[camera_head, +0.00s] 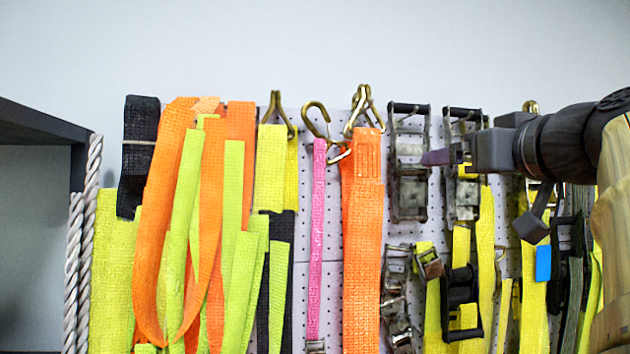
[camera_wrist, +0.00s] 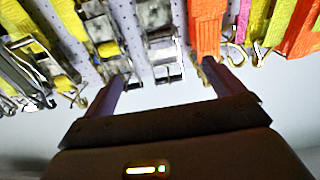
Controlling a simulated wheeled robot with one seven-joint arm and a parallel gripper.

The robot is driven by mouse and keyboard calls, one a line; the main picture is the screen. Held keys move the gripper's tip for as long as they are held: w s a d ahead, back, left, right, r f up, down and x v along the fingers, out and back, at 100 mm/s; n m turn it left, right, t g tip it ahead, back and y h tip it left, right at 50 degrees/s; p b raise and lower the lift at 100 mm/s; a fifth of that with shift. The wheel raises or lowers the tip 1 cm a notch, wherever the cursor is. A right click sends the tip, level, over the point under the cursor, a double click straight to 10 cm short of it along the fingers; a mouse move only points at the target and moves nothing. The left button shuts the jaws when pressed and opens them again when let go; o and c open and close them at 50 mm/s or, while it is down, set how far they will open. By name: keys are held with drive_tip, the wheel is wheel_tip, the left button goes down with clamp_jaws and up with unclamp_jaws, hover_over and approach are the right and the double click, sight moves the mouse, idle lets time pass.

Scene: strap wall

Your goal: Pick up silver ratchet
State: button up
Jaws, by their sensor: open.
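A silver ratchet (camera_head: 408,198) with a black handle bar hangs upright on the pegboard, just right of the wide orange strap. In the wrist view, which looks upside down, this ratchet (camera_wrist: 160,42) lies between my two finger lines. A second silver ratchet (camera_head: 462,200) with yellow webbing hangs to its right and also shows in the wrist view (camera_wrist: 103,30). My gripper (camera_head: 432,157) is open and reaches in from the right, in front of the ratchets. Its spread fingers show in the wrist view (camera_wrist: 168,66) with nothing held. Contact with the ratchet cannot be told.
The wide orange strap (camera_head: 361,240) and a pink strap (camera_head: 317,230) hang left of the ratchet. More metal buckles (camera_head: 397,300) hang close below. Yellow straps (camera_head: 486,250) crowd the right. A dark shelf (camera_head: 35,128) stands at far left. The wall above is clear.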

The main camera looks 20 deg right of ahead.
sight(416, 169)
drive_tip(key=p+x, duration=0.6)
drive_tip(key=x, duration=0.6)
drive_tip(key=shift+w, duration=0.15)
drive_tip(key=shift+w, duration=0.1)
drive_tip(key=p+x, duration=0.3)
drive_tip(key=x, duration=0.1)
drive_tip(key=shift+w+p, duration=0.15)
drive_tip(key=shift+p, duration=0.2)
drive_tip(key=shift+w+d+f, duration=0.1)
drive_tip(key=shift+w+f, duration=0.1)
drive_tip(key=shift+w, duration=0.25)
drive_tip(key=shift+s, duration=0.1)
